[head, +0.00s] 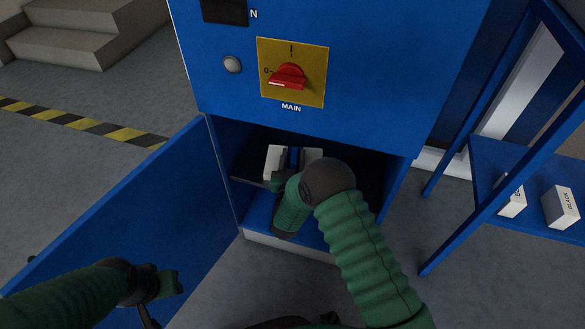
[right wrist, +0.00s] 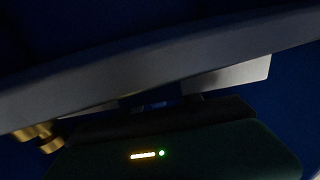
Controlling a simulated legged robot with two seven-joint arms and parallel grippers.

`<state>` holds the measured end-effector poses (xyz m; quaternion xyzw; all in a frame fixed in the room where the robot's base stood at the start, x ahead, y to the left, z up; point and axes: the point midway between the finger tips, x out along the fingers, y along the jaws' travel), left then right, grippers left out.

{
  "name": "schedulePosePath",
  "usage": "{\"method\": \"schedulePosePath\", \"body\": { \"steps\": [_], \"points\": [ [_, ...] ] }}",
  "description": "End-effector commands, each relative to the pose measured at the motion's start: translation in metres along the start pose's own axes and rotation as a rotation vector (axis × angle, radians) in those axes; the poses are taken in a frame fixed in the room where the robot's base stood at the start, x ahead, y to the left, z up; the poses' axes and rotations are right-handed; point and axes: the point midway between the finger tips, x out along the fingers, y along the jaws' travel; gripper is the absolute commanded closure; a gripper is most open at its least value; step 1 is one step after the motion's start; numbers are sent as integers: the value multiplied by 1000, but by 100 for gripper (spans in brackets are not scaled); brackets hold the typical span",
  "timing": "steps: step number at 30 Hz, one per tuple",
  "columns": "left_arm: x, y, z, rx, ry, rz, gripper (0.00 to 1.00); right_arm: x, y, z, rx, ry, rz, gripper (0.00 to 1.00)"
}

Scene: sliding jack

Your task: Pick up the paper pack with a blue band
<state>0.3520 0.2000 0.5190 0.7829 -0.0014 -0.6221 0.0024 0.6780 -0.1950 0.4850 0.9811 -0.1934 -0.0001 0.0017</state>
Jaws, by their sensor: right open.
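The paper pack with a blue band (head: 273,160) is white and lies on the dark shelf inside the open blue cabinet. Its dark blue band shows between two white parts. My right gripper (head: 281,180) is inside the cabinet, open, at the near side of the pack; my wrist partly hides the pack. In the dark right wrist view, white parts of the pack (right wrist: 232,74) show behind a grey bar, with a little blue between them. Whether the fingers touch the pack is unclear. My left gripper (head: 165,286) is outside, low at the left, by the cabinet door.
The cabinet door (head: 135,225) stands open to the left. A red switch (head: 288,77) on a yellow plate is above the opening. A blue rack (head: 535,185) at the right holds white boxes (head: 560,207). Steps (head: 75,40) are at the back left.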

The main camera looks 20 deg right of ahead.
Motion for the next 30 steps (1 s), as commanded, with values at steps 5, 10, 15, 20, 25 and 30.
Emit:
{"method": "schedulePosePath", "body": {
  "steps": [5, 10, 15, 20, 25, 30],
  "points": [
    [-2, 0, -1, 1, 1, 0, 64, 0, -1, -2, -2, 0, 0, 60],
    [-2, 0, -1, 1, 1, 0, 64, -1, -2, -2, -3, 1, 0, 82],
    [-1, 0, -1, 1, 1, 0, 64, -1, -1, -1, -2, 0, 0, 100],
    [-1, 0, -1, 1, 1, 0, 64, -1, -1, -1, -2, 0, 0, 100],
    [-1, 0, -1, 1, 1, 0, 64, -1, -1, -1, -2, 0, 0, 100],
    [-1, 0, 0, 1, 1, 0, 64, -1, -1, -1, -2, -1, 0, 100]
  ]
}}
